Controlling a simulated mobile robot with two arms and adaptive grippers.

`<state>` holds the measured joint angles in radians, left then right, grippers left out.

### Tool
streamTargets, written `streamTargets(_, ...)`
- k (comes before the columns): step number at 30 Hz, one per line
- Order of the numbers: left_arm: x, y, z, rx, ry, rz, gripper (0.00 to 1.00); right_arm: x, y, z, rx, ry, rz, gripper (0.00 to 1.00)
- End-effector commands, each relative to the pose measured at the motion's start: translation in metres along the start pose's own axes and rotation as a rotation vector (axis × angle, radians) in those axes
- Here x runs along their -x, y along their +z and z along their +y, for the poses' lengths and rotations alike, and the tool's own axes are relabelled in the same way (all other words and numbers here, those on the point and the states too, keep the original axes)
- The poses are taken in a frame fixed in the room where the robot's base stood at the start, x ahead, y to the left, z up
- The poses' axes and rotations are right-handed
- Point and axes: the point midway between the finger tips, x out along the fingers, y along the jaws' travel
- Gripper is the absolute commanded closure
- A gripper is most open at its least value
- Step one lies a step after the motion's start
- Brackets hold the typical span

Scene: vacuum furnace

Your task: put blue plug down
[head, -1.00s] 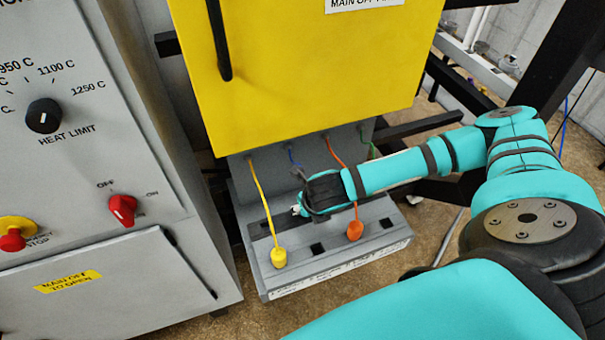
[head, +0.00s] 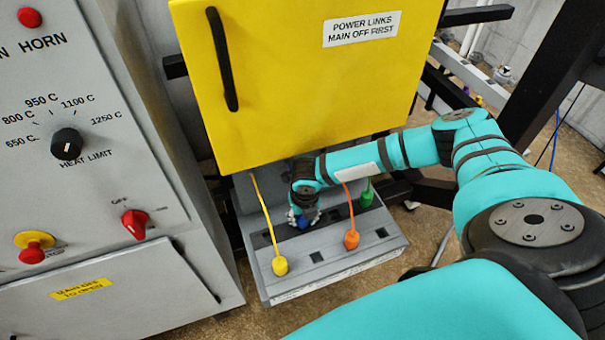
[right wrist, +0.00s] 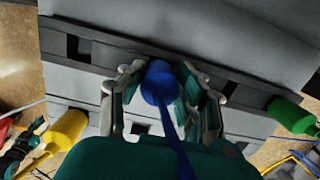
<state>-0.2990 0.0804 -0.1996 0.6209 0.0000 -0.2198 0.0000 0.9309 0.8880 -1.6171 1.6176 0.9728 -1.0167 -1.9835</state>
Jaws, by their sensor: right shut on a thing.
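The blue plug (right wrist: 160,84) is between the fingertips of my right gripper (right wrist: 163,90), which is shut on it. Its blue cable runs down the picture in the right wrist view. In the head view my right gripper (head: 303,213) is over the back strip of the grey socket block (head: 345,262), and only a bit of the blue plug (head: 311,214) shows. The plug is over or at the dark strip; I cannot tell whether it touches a socket.
A yellow plug (head: 280,266) and an orange plug (head: 351,239) sit in the block's front row. A green plug (head: 366,197) is at the back right. The yellow door (head: 290,90) hangs above. The grey control cabinet (head: 100,200) stands at the left.

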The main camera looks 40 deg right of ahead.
Motion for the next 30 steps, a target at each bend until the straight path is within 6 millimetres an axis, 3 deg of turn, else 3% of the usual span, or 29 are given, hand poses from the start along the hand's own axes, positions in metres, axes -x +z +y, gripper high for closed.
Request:
streamTargets(10,-0.003,0.001,0.0,0.0,0.0,-0.001,0.6,-0.006,-0.001,0.0,-0.001,-0.001,0.0,0.98)
streamTargets(11,-0.003,0.001,0.0,0.0,0.0,-0.001,0.6,-0.006,-0.001,0.0,-0.001,-0.001,-0.001,0.65)
streamTargets(16,-0.002,0.001,0.0,0.0,0.0,-0.002,0.6,-0.005,-0.001,0.0,-0.001,0.0,-0.001,0.43)
streamTargets(24,-0.002,0.002,0.0,0.0,0.0,-0.002,0.6,-0.004,-0.001,0.0,-0.001,0.0,-0.001,0.43)
streamTargets(30,-0.008,0.003,0.0,0.0,0.0,-0.003,0.6,0.017,0.001,0.0,-0.002,0.002,-0.004,0.43)
